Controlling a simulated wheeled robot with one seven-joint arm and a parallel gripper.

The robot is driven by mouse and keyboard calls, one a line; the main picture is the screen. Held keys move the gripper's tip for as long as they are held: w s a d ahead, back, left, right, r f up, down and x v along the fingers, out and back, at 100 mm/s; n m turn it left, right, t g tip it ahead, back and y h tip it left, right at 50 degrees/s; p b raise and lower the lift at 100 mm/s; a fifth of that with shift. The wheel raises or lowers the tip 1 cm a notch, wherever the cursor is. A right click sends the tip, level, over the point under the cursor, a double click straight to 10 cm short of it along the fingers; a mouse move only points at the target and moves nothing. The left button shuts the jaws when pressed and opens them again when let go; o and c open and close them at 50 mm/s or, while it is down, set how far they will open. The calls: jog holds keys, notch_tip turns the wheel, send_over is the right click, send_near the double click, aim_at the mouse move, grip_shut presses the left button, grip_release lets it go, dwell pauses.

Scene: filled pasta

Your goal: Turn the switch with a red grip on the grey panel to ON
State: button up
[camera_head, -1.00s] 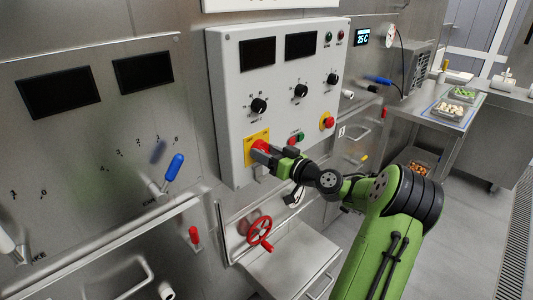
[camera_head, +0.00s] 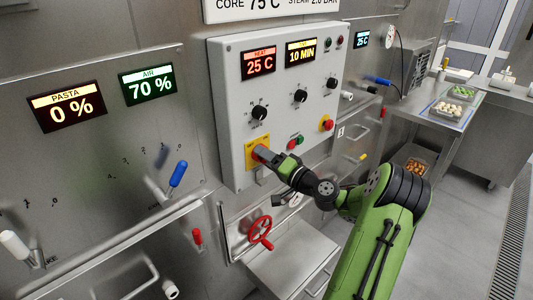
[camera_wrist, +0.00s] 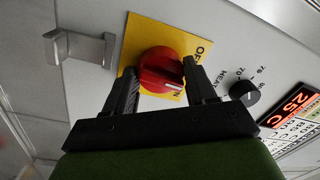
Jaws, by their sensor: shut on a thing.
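The switch with a red grip (camera_wrist: 160,68) sits on a yellow plate (camera_wrist: 135,40) at the lower left of the grey panel (camera_head: 228,100). In the wrist view the red grip lies between the two fingers of my gripper (camera_wrist: 163,90), and its white mark points towards the "ON" lettering. In the head view my gripper (camera_head: 264,153) reaches the yellow plate (camera_head: 249,158) from the right and hides most of the red grip. The panel's displays are lit and read 25 C (camera_head: 259,62) and 10 MIN (camera_head: 301,52).
Black knobs (camera_head: 260,112) and a red emergency button (camera_head: 327,124) are on the same panel. A metal bracket (camera_wrist: 80,48) sticks out beside the yellow plate. A red handwheel (camera_head: 260,232) is below. A blue-handled lever (camera_head: 177,173) is on the left steel panel.

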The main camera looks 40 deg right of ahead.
jog(key=shift+a+m+h+p, duration=0.1)
jog(key=shift+m+h+p, duration=0.2)
jog(key=shift+m+p, duration=3.2)
jog(key=shift+m+b, duration=0.65)
jog(key=shift+m, duration=0.35)
jog(key=o, duration=1)
jog(key=shift+o, duration=0.2)
jog(key=s, duration=1.5)
jog(key=shift+s+d+f+b, duration=0.25)
jog(key=shift+s+f+b, duration=0.05)
jog(key=shift+s+f, duration=0.15)
